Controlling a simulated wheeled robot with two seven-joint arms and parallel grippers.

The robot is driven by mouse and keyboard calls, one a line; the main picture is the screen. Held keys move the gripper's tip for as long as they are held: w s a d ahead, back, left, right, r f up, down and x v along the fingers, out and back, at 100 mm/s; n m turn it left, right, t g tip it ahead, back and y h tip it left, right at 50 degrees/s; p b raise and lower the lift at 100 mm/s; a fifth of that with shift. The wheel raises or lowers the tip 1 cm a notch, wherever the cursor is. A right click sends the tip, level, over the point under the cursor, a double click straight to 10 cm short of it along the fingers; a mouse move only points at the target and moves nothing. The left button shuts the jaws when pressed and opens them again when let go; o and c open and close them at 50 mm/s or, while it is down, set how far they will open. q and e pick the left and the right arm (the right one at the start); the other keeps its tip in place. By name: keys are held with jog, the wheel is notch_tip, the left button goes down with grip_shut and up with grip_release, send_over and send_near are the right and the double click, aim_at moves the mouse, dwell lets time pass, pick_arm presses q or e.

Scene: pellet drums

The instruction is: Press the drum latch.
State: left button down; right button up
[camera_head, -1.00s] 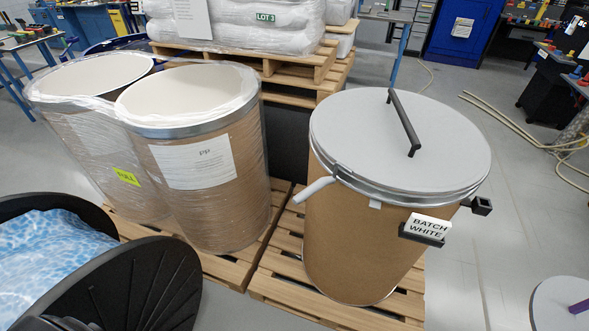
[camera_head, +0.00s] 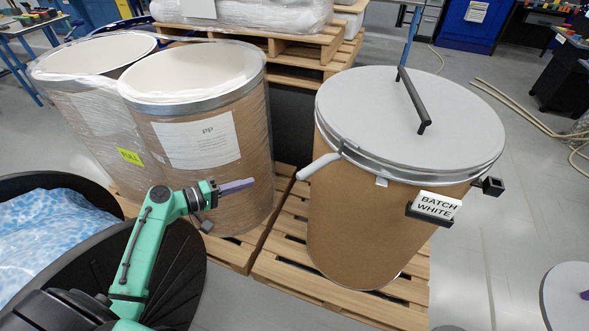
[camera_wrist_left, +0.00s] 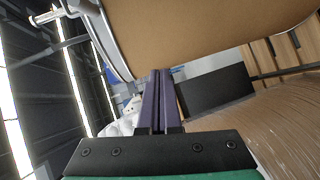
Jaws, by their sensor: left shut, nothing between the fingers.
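The drum (camera_head: 375,215) is a brown fibre drum with a grey lid (camera_head: 385,110) and a metal rim band. The latch (camera_head: 318,166) is a pale grey lever at the left of the rim, sticking out and down to the left. My left gripper (camera_head: 246,185) has purple fingers, shut and empty, in front of the wrapped drum, left of and lower than the latch and apart from it. In the left wrist view the shut fingers (camera_wrist_left: 157,100) point toward the brown drum wall (camera_wrist_left: 200,35); a pale lever end (camera_wrist_left: 45,17) shows at upper left.
Wrapped drums (camera_head: 205,180) stand close behind my left gripper. The brown drum stands on a wooden pallet (camera_head: 300,290). A "BATCH WHITE" sign (camera_head: 436,206) and a black bracket (camera_head: 492,187) stick out from it. A black tub (camera_head: 75,185) stands at left.

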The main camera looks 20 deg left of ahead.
pick_arm(q)
notch_tip(320, 180, up, 9)
jog(key=d+m+h, duration=0.2)
jog(key=h, duration=0.1)
jog(key=shift+s+d, duration=0.4)
jog(key=shift+s, duration=0.05)
pick_arm(e)
jog(key=shift+d+f, duration=0.2)
jog(key=shift+d, duration=0.15)
pick_arm(q)
jog(key=shift+r, duration=0.1)
jog(key=w+d+f+p, duration=0.1)
jog(key=w+d+p, duration=0.3)
jog(key=d, duration=0.6)
jog(key=shift+w+d+f+p, duration=0.25)
jog(key=shift+w+p, duration=0.1)
jog(key=shift+p, duration=0.85)
pick_arm(e)
notch_tip(320, 180, up, 7)
jog(key=shift+f, duration=0.2)
